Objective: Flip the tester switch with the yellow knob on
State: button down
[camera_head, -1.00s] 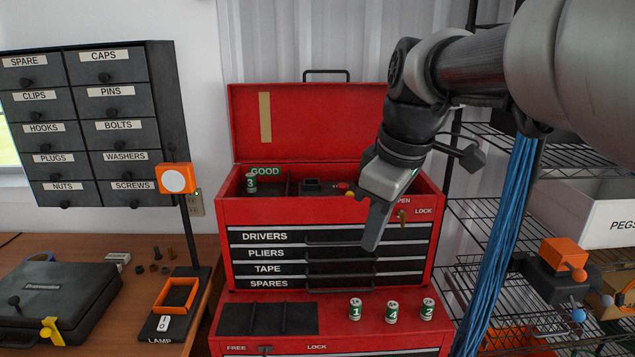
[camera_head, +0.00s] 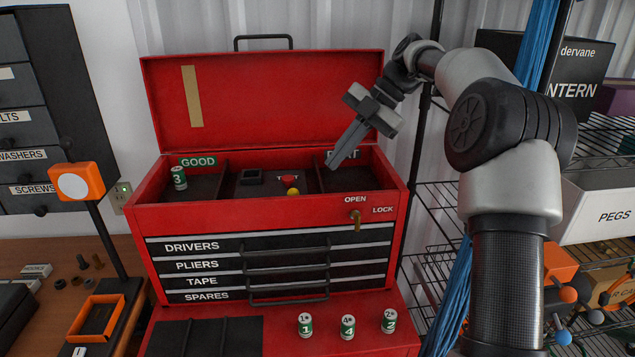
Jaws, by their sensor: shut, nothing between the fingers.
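The tester sits inside the open top tray of the red toolbox (camera_head: 170,218). A small yellow knob (camera_head: 292,192) shows there, just in front of a red part (camera_head: 288,180). A dark square block (camera_head: 250,177) lies to their left. Which way the switch is set cannot be told at this size. My gripper (camera_head: 333,165) is shut and empty. Its fingers point down and left over the right part of the tray, to the right of the yellow knob and apart from it.
A cell marked 3 (camera_head: 179,178) stands in the GOOD compartment. Cells 1 (camera_head: 305,324), 4 (camera_head: 347,327) and 2 (camera_head: 389,321) stand on the lower red top. The raised lid (camera_head: 270,105) is behind my gripper. A wire shelf (camera_head: 440,215) stands at right.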

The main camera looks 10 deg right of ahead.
dwell(0.3)
jog(key=shift+a, duration=0.1)
jog(key=x, duration=1)
jog(key=shift+w, duration=0.1)
jog(key=shift+r, duration=0.15)
